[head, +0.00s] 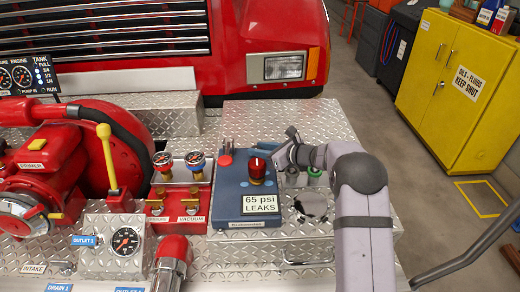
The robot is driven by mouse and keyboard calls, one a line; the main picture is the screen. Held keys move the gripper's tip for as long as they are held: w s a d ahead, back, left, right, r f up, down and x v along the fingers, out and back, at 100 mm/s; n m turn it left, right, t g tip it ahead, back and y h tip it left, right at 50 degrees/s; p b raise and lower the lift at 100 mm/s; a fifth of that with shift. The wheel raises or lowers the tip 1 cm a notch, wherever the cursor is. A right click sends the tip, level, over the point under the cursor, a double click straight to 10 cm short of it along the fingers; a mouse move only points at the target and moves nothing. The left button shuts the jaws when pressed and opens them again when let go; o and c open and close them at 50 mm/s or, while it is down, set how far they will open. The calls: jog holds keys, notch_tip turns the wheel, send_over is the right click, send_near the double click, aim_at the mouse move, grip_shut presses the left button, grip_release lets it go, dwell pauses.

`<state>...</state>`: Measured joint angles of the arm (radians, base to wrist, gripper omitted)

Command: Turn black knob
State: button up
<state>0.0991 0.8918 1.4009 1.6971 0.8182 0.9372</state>
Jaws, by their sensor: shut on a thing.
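My gripper (279,158) is at the right edge of the blue pump panel (231,194), close beside a dark red, dome-like knob (258,168) on its top. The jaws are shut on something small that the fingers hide. I cannot make out a separate black knob, nor tell whether the fingers touch the red one. The panel has a white label (262,203) reading "65 psi LEAKS".
Left of the panel are two gauges over red valves (178,203), a yellow-handled lever (107,160) and a red pump (45,165). A green ring (314,171) lies beneath my wrist. Diamond plate (250,115) is bare behind. A yellow cabinet (457,92) stands far right.

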jog(key=shift+w+d+r+n+g+y+p, duration=0.15)
jog(key=shift+n+g+y+p, duration=0.1)
jog(key=shift+n+g+y, duration=0.2)
jog(key=shift+w+a+r+n+g+y+p, duration=0.1)
jog(key=shift+n+g+y+p, duration=0.2)
jog(key=shift+n, duration=0.25)
jog(key=shift+w+n+g+y+b, duration=0.15)
jog(key=shift+n+g+y+b, duration=0.3)
jog(key=shift+n+g, duration=0.35)
jog(key=shift+g, duration=0.25)
jog(key=shift+d+n+g+b, duration=0.1)
jog(key=shift+n+g+b, duration=0.4)
jog(key=o, duration=1)
jog(key=shift+o, duration=0.2)
jog(key=shift+f, duration=0.15)
jog(key=shift+d, duration=0.1)
